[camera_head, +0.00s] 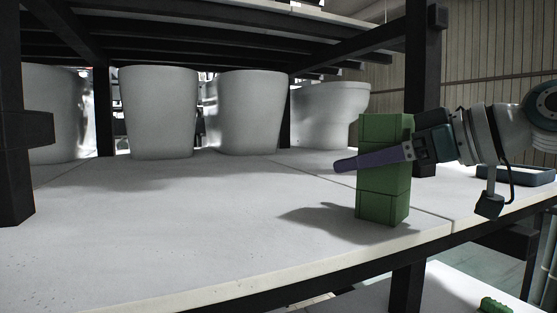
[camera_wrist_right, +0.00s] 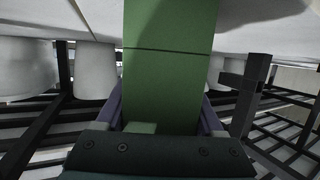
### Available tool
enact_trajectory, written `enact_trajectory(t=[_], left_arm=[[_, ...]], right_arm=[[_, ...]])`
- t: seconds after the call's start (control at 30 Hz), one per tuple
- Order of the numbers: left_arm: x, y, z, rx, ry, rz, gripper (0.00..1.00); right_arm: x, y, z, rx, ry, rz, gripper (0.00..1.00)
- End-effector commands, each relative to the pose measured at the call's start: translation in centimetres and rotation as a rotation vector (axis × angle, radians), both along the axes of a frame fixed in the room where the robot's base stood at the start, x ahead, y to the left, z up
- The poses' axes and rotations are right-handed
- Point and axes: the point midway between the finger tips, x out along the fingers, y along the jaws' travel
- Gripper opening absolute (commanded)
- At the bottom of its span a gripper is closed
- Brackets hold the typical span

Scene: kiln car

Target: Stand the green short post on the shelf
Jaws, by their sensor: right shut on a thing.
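The green short post (camera_head: 383,200) is upright at the right front of the pale shelf (camera_head: 200,240). Its lower end looks to be at or very near the shelf surface, and its shadow falls to the left. My right gripper (camera_head: 375,160) comes in from the right and is shut on the post around its middle; one purple finger lies across the near face. In the right wrist view the post (camera_wrist_right: 170,60) fills the space between the two fingers (camera_wrist_right: 165,115). My left gripper is in neither view.
Several white ceramic pieces stand at the back, such as this one (camera_head: 250,112). A dark upright (camera_head: 405,285) stands below the front edge, and another (camera_head: 12,120) at far left. Dark beams (camera_head: 220,40) run overhead. The shelf's middle is clear. A small green object (camera_head: 495,305) lies lower right.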

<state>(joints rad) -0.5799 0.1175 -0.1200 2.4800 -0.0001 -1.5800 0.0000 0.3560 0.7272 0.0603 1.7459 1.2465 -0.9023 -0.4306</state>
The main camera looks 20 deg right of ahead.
Motion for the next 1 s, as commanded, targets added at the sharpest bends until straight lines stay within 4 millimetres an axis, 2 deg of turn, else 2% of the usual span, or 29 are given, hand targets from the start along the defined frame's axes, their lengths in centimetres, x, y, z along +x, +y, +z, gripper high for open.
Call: enact_trajectory(t=[0.17, 0.2, 0.43, 1.0], left_arm=[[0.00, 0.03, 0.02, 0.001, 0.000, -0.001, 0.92], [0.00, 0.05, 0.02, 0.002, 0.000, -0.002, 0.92], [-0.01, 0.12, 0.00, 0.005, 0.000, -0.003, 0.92], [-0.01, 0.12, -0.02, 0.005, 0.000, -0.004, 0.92]], right_arm=[[0.03, -0.04, 0.12, -0.001, -0.004, -0.001, 0.00], [0.03, -0.03, 0.11, -0.001, -0.003, -0.001, 0.72], [0.01, -0.02, 0.00, -0.001, -0.001, -0.001, 0.98], [-0.05, -0.03, -0.15, -0.002, 0.004, 0.000, 1.00]])
